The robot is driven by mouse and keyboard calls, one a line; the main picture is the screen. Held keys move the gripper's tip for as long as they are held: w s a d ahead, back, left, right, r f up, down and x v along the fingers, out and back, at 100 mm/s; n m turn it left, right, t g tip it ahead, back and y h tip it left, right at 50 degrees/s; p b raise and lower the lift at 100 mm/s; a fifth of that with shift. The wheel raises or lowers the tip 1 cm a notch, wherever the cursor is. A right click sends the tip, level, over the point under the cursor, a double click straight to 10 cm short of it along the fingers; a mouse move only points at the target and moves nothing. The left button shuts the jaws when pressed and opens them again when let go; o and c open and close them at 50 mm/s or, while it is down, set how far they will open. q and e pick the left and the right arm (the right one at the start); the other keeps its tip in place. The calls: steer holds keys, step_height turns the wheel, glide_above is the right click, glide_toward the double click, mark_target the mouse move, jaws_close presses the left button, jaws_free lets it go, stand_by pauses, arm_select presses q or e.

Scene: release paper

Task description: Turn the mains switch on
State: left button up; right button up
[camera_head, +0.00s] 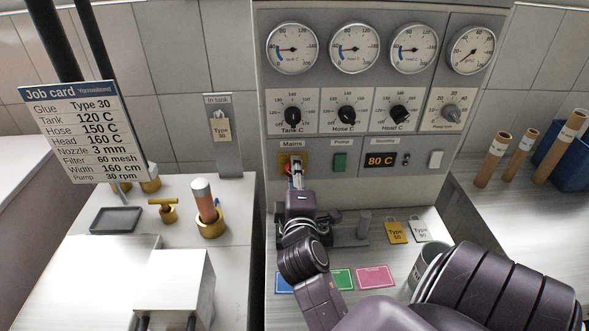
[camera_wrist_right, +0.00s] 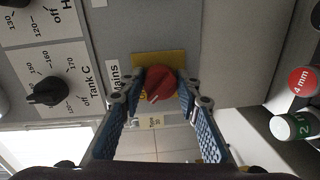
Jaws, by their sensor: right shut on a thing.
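The mains switch is a red rotary knob (camera_wrist_right: 161,83) on a yellow plate (camera_wrist_right: 172,58), under the "Mains" label on the grey control panel (camera_head: 354,185). In the head view the yellow plate (camera_head: 283,160) shows, and my gripper hides most of the knob. My right gripper (camera_head: 296,170) is at the switch, and in the right wrist view its two blue fingers (camera_wrist_right: 157,97) stand on either side of the red knob, closed on it. A white mark on the knob points slantwise. My left gripper is not in view.
Beside the switch are the green pump button (camera_head: 340,161) and the "80 C" display (camera_head: 380,160). The Tank C dial (camera_head: 292,114) sits above. Tags (camera_head: 397,232), coloured cards (camera_head: 375,277) and a grey cup (camera_head: 430,265) lie or stand below. A job card (camera_head: 85,135) is at left.

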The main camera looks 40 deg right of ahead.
steer(key=shift+f, duration=0.15)
steer(key=o, duration=1.1)
steer(key=shift+c, duration=0.2)
steer(key=shift+o, duration=0.5)
steer(key=shift+s, duration=0.1)
